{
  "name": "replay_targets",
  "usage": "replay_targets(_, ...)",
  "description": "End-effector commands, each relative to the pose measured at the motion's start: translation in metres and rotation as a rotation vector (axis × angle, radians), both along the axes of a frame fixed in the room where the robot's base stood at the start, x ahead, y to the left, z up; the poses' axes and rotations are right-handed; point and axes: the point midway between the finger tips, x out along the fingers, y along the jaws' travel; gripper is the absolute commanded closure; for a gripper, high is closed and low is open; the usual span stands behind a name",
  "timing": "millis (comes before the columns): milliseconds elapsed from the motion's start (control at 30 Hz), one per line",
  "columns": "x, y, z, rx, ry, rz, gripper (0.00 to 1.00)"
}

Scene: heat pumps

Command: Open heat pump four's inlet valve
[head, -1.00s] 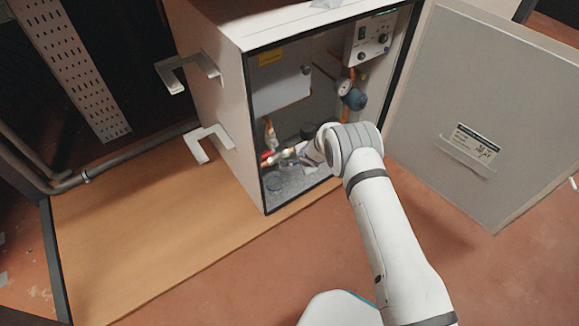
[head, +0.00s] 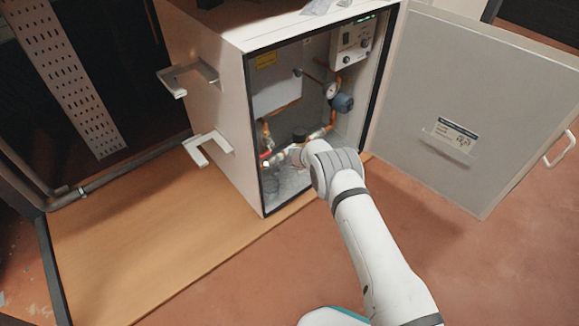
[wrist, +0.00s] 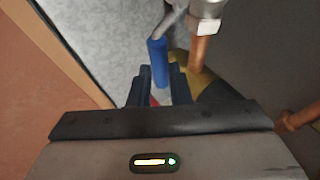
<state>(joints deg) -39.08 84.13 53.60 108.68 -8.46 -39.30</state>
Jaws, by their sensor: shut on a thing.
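The heat pump is a white cabinet (head: 215,100) with its front open. Pipework and valves sit low inside it. In the wrist view a blue lever handle (wrist: 158,56) lies between the fingertips of my gripper (wrist: 160,78), which is shut on it. The handle leads up to a metal valve fitting (wrist: 206,14) on a copper pipe (wrist: 199,52). A small red part (wrist: 154,101) shows deeper between the fingers. In the head view my wrist reaches into the cabinet's lower part and hides the handle and fingertips. A red part (head: 265,156) shows left of my wrist.
The grey cabinet door (head: 420,110) stands wide open at the right. A control box (head: 352,42) and a blue pump (head: 342,102) sit inside at upper right. Two white brackets (head: 208,148) stick out on the left side. The red floor in front is clear.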

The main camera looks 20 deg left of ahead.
Motion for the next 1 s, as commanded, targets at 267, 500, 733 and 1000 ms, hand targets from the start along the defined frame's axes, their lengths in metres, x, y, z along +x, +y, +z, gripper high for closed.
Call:
replay_targets(267,-0.001,-0.0038,-0.0098,-0.016,0.004,-0.002,1.0)
replay_targets(500,-0.0012,-0.0026,-0.01,-0.012,0.004,0.001,0.82)
replay_targets(733,0.004,-0.0054,-0.0064,-0.011,-0.001,-0.006,0.63)
replay_targets(1000,0.0068,-0.0068,-0.0036,-0.009,-0.004,-0.01,0.61)
